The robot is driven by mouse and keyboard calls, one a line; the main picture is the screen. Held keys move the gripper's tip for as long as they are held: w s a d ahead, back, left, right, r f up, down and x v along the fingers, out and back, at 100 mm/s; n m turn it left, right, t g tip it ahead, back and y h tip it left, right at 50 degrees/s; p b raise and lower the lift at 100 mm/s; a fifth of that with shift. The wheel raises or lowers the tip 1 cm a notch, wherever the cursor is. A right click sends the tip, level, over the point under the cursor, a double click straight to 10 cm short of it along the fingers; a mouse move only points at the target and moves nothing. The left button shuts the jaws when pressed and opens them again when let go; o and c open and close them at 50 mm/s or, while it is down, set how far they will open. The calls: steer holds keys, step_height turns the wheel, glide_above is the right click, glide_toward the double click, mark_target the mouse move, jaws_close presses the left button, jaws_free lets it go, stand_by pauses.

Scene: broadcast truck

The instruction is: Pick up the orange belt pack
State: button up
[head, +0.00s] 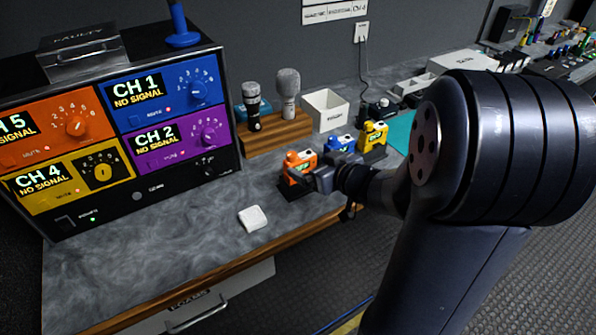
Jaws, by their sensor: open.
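The orange belt pack (300,163) stands upright in a dark holder near the front edge of the grey worktop. My gripper (312,180) is at its right side, very close to it. The arm reaches in from the right. The fingertips are small and partly hidden, so I cannot tell whether they touch the pack or lie around it. The jaws are open. A blue belt pack (341,145) and a yellow belt pack (374,135) stand in a row behind and to the right of the orange one.
A rack of coloured channel panels (137,195) stands at left. A wooden block (275,134) with two microphones and a white bin (325,110) are behind the packs. A white cloth-like square (253,218) lies in front. The worktop at front left is clear.

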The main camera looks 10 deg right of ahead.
mark_target(301, 158)
steer(key=x, duration=0.3)
steer(key=b+x, duration=0.1)
steer(key=x, duration=0.3)
steer(key=shift+w+a+f, duration=0.15)
steer(key=shift+a+f, duration=0.05)
steer(key=shift+a, duration=0.1)
steer(key=c, duration=1.1)
steer(key=shift+c, duration=0.2)
steer(key=shift+r, duration=0.15)
